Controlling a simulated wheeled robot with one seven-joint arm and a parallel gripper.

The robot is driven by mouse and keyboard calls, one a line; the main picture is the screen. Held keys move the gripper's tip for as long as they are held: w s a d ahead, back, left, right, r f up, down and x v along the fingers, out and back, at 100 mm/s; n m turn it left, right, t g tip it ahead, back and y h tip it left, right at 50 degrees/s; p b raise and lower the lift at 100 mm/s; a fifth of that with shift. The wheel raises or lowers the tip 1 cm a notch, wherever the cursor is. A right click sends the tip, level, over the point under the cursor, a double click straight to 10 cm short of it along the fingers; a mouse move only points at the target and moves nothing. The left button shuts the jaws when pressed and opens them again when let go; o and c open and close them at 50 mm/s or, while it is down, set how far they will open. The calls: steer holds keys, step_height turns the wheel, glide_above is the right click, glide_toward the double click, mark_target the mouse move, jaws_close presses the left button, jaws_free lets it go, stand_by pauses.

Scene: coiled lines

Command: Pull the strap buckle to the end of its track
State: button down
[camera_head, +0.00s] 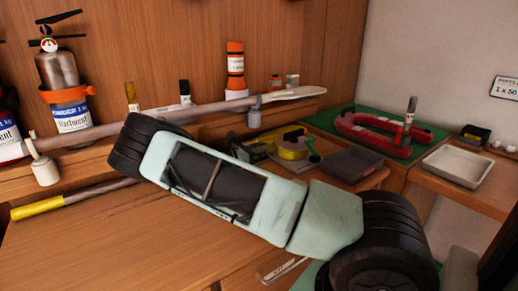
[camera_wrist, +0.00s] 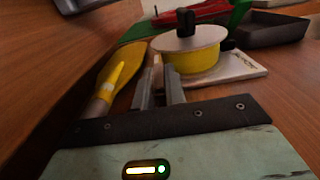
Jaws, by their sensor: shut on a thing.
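My gripper (camera_wrist: 160,82) is shut on a small pale piece, which looks like the strap buckle (camera_wrist: 157,74). The fingers hide most of it, and the track cannot be made out. In the head view the yellow reel (camera_head: 292,149) shows behind my forearm, which hides much of the work area.
A dark flat box (camera_head: 355,163) lies right of the reel. A long pole (camera_head: 190,112) crosses behind my arm. The front left tabletop is clear.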

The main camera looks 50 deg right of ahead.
steer(key=v, duration=2.5)
steer(key=shift+w+r+p, duration=0.1)
steer(key=shift+w+p, duration=0.05)
steer(key=shift+p, duration=0.2)
steer(key=c, duration=1.4)
jaws_free()
steer(key=shift+c, duration=0.2)
steer(key=b+v, duration=0.3)
steer(key=v, duration=1.2)
steer(key=shift+w+a, duration=0.1)
steer(key=shift+w, duration=0.05)
steer(key=shift+b+v, duration=0.3)
steer(key=shift+v, duration=0.75)
